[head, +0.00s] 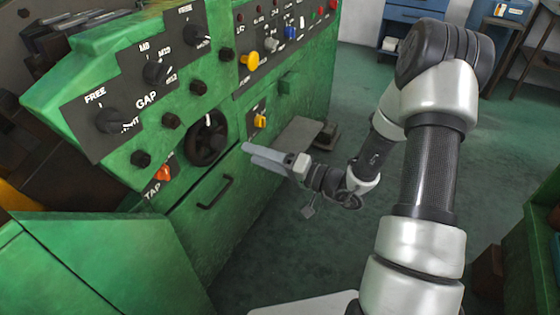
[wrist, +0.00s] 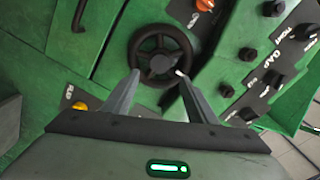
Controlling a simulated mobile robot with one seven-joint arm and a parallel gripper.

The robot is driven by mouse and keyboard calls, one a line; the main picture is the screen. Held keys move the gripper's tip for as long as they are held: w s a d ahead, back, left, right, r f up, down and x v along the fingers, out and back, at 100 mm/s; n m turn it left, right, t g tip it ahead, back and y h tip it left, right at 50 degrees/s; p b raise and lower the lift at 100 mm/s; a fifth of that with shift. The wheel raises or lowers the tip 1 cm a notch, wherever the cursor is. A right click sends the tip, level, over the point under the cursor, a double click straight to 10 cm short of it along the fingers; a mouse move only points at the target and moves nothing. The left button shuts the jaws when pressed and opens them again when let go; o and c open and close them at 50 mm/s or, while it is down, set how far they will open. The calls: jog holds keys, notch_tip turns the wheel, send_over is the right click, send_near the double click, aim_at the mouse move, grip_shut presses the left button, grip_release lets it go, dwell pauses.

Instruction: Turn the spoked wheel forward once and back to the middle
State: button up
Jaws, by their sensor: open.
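The spoked wheel (head: 206,138) is a dark wheel on the front of the green machine, left of my gripper in the head view. A small white mark shows at its upper rim there. In the wrist view the wheel (wrist: 160,55) is just beyond the fingertips, with its white mark at the lower right of the rim. My gripper (head: 262,155) is open and empty. It points at the machine front with a gap to the wheel in the head view. In the wrist view its two fingers (wrist: 157,76) stand apart, overlapping the lower part of the wheel.
A yellow switch (head: 260,121) is close to my gripper on the machine face. An orange knob (head: 163,173), a bar handle (head: 215,192) and several black knobs surround the wheel. A grey plate (head: 298,138) juts out behind the gripper. Open floor lies to the right.

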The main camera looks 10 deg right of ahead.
jog(key=v, duration=0.7)
